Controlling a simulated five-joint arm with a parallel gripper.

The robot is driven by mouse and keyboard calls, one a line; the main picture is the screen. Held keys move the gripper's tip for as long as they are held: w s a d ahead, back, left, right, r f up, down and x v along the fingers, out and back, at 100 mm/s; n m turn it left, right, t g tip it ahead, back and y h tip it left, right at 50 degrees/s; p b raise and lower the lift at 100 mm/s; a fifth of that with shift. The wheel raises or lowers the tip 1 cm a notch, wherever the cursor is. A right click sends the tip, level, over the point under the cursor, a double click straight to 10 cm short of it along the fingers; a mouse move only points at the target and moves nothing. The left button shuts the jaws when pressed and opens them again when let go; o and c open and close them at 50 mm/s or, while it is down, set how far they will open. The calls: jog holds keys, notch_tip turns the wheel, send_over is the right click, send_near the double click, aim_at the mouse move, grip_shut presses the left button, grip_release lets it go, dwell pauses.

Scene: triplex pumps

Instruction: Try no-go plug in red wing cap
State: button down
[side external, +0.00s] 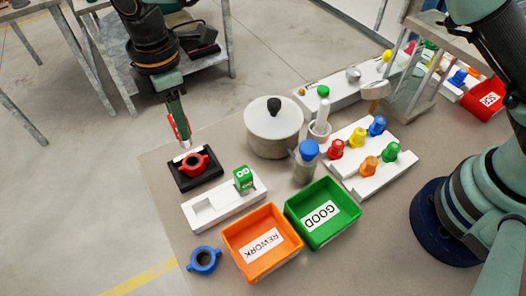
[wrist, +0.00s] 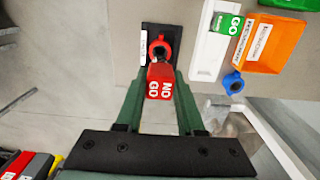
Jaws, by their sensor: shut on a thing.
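My gripper (wrist: 160,88) is shut on the red no-go plug (wrist: 160,80), whose "NO GO" label faces the wrist camera. In the side view my gripper (side external: 179,120) comes down from above with the plug hanging beside the fingers, partly hidden. The red wing cap (side external: 194,165) sits on a black fixture (side external: 183,183) with a white label. It also shows in the wrist view (wrist: 160,41), just beyond the plug's end. The plug is above the cap; I cannot tell if they touch. The green go plug (side external: 243,178) stands in the white holder (side external: 225,208), beside an empty recess.
Next to the holder are an orange REWORK bin (side external: 242,264) and a green GOOD bin (side external: 342,232). A blue wing cap (side external: 205,260) lies near the front edge. A white pot (side external: 270,140), a blue-topped bottle (side external: 309,150) and a rack of coloured caps (side external: 372,182) stand right.

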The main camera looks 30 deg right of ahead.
jog(key=shift+f, duration=2.65)
jog(key=shift+f, duration=0.3)
dwell(0.3)
dwell(0.3)
jog(key=shift+c, duration=2.2)
grip_release()
